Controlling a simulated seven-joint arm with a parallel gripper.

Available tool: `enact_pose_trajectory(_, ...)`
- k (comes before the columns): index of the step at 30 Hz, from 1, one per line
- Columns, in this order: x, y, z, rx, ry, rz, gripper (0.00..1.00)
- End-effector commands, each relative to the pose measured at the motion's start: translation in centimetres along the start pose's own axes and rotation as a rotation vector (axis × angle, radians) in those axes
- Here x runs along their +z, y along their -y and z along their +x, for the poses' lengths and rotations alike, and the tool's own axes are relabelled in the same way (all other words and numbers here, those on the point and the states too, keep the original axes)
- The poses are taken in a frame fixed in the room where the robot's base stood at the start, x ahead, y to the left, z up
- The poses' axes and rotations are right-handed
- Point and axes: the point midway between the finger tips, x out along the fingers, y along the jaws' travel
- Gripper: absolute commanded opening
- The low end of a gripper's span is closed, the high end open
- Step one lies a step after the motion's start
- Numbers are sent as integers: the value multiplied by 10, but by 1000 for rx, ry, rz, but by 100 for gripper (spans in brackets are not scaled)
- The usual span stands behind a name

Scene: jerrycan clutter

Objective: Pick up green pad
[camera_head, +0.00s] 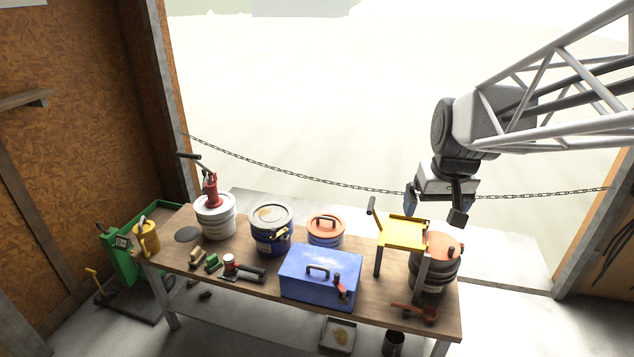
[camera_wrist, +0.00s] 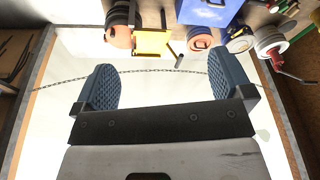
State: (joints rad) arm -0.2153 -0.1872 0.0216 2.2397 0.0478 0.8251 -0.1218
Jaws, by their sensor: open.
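The green pad (camera_head: 212,262) is a small dark green block lying on the workbench, left of centre in the head view. My gripper (camera_head: 434,203) is open and empty, high above the far right side of the bench and well away from the pad. In the wrist view its two blue ribbed fingers stand wide apart around my gripper's empty middle (camera_wrist: 167,85). I cannot make out the pad clearly in the wrist view.
The wooden bench (camera_head: 385,318) also holds a blue toolbox (camera_head: 318,272), a yellow stand (camera_head: 403,233), an orange-lidded drum (camera_head: 434,268), a dark blue bucket (camera_head: 271,230) and a white bucket (camera_head: 215,217) with a red pump. A chain (camera_head: 300,176) hangs behind the bench.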

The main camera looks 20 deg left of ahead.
Motion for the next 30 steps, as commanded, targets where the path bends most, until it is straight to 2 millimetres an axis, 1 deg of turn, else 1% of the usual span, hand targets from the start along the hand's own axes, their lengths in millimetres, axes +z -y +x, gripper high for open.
enact_pose_trajectory(1, -13, 5, 5, -4, 1, -15, 98)
enact_pose_trajectory(3, -28, 12, 12, -10, -1, -36, 98)
enact_pose_trajectory(8, -62, 30, 28, -22, -2, -79, 98)
enact_pose_trajectory(12, -91, 47, 44, -33, -4, -118, 98)
enact_pose_trajectory(20, -142, 82, 77, -54, -7, -187, 98)
enact_pose_trajectory(30, -201, 138, 128, -79, -12, -278, 98)
